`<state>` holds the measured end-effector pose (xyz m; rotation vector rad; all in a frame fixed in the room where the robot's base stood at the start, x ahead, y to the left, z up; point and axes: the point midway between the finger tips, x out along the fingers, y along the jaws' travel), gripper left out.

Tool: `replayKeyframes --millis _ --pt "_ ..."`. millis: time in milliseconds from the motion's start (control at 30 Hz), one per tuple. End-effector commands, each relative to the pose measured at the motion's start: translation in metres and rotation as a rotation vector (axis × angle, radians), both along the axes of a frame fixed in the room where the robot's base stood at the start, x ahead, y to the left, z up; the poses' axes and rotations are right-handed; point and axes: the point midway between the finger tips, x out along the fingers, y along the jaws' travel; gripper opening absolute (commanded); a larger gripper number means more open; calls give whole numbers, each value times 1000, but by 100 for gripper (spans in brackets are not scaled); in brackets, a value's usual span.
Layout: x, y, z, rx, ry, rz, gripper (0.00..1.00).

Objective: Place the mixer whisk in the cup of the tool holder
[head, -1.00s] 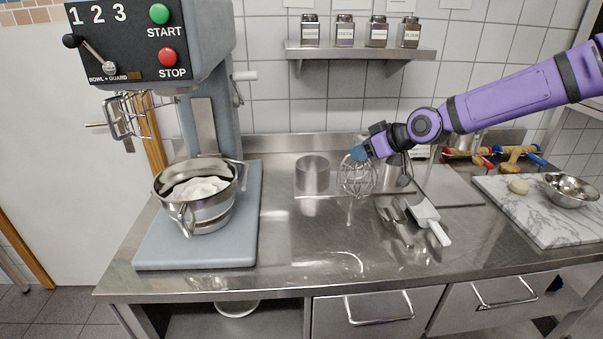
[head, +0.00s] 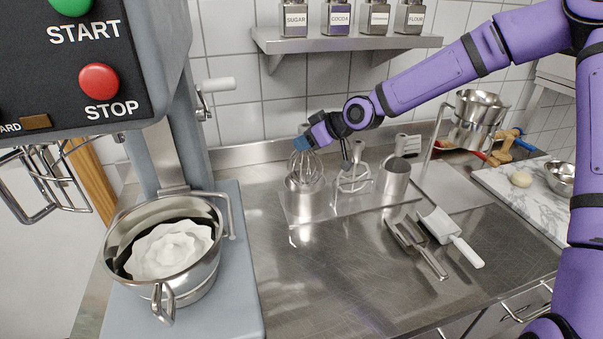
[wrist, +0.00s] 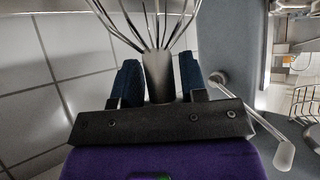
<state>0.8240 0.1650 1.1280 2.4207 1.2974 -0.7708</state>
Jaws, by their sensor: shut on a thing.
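My gripper (head: 306,140) is shut on the mixer whisk (head: 305,166), with the wires hanging down. In the wrist view the blue jaws (wrist: 160,82) clasp the whisk's metal shank and its wires (wrist: 150,22) spread away from the jaws. The tool holder (head: 335,212) stands on the steel counter. Its left cup (head: 308,203) is a plain metal cylinder directly under the whisk in the head view. The whisk's lower end meets the cup's rim in the picture; I cannot tell whether it is inside.
Two scoops (head: 450,235) lie in front. The mixer bowl (head: 170,255) holds white stuff at left. A spice shelf (head: 345,42) hangs above. The counter's front middle (head: 330,280) is clear.

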Motion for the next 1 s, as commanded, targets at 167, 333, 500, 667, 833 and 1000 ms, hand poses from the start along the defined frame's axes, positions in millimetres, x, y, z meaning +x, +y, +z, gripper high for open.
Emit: replayKeyframes --millis 167,333,500,667,833,1000 --pt "0 1 -25 0 0 1 0" --pt "0 1 -35 1 0 1 0" --pt "0 1 -57 1 1 2 0" --pt "0 0 -68 1 -1 0 0" --pt "0 0 -68 0 -1 1 0" --pt "0 0 -70 1 -1 0 49"
